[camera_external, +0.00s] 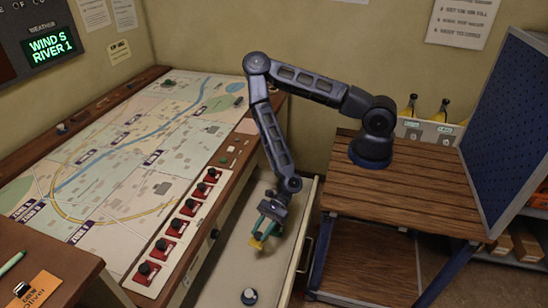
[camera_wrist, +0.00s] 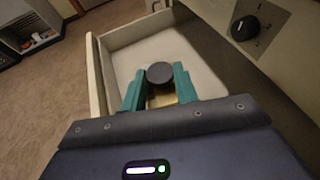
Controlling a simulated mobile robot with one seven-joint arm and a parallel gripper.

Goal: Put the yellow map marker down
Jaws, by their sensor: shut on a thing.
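The yellow map marker (camera_external: 257,243) is held in my gripper (camera_external: 265,230) over the open drawer (camera_external: 305,232). In the wrist view the marker shows a round dark knob (camera_wrist: 160,73) between the teal fingers of my gripper (camera_wrist: 160,88), with a bit of yellow below it. The fingers are shut on the marker. The pale drawer floor lies under it in the wrist view, inside the drawer's left wall (camera_wrist: 97,80). I cannot tell whether the marker touches the drawer floor.
A pale piece with a dark knob (camera_external: 249,296) stands in the drawer's near part. The map table (camera_external: 120,130), with a row of red switches (camera_external: 187,207), is left of the drawer. A wooden slatted bench (camera_external: 430,185) stands to the right. The drawer floor around the gripper looks clear.

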